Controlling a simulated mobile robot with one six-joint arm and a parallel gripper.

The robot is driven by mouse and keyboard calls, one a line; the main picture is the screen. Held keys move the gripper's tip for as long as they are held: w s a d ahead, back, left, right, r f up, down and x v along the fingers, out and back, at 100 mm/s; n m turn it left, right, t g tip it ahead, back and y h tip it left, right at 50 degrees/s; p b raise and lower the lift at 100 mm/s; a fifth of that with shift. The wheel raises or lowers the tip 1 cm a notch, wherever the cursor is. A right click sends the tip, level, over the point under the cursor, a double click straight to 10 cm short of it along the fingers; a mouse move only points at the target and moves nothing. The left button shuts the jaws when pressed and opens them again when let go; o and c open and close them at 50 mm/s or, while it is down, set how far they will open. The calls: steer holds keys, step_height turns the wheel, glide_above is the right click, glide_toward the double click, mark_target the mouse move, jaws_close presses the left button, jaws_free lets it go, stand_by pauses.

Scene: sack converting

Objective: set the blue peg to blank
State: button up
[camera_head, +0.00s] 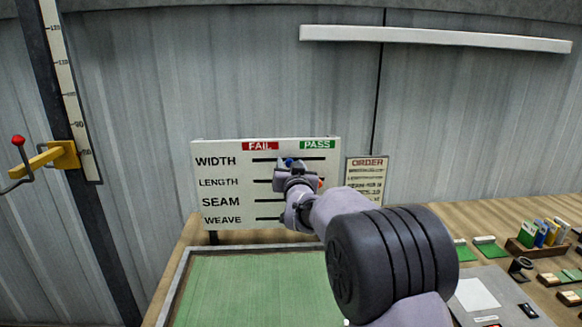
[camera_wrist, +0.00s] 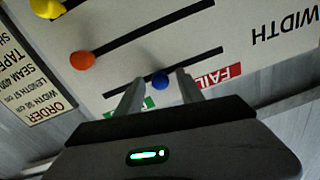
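The white board (camera_head: 225,155) has slots beside the labels WIDTH, LENGTH, SEAM and WEAVE, under a red FAIL label (camera_head: 260,146) and a green PASS label (camera_head: 317,144). The blue peg (camera_wrist: 160,82) is at the WIDTH slot, around its middle, between the FAIL and PASS ends. It also shows in the head view (camera_head: 289,162), partly covered by my gripper. My gripper (camera_wrist: 161,76) is open at the board, its fingers on either side of the blue peg with a visible gap on each side.
In the wrist view an orange peg (camera_wrist: 82,61) is at the PASS end of the LENGTH slot, with a yellow peg (camera_wrist: 47,8) beyond it. An order sheet (camera_head: 366,178) hangs right of the board. A green mat (camera_head: 255,290) lies below. Small items fill the right side.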

steer(key=s+p, duration=0.1)
steer(key=s, duration=1.6)
steer(key=shift+s+d, duration=0.2)
steer(key=shift+d, duration=0.25)
steer(key=s+d+f+m+g, duration=0.1)
steer(key=s+g, duration=0.3)
steer(key=s, duration=0.8)
steer(key=s+d+f+m+g, duration=0.1)
steer(key=s+f+g, duration=0.3)
steer(key=s, duration=0.8)
steer(key=s+d+f+m+g+y, duration=0.1)
steer(key=s+f+g, duration=0.2)
steer(key=s, duration=0.9)
steer(key=shift+d+g, duration=0.3)
steer(key=shift+g, duration=0.3)
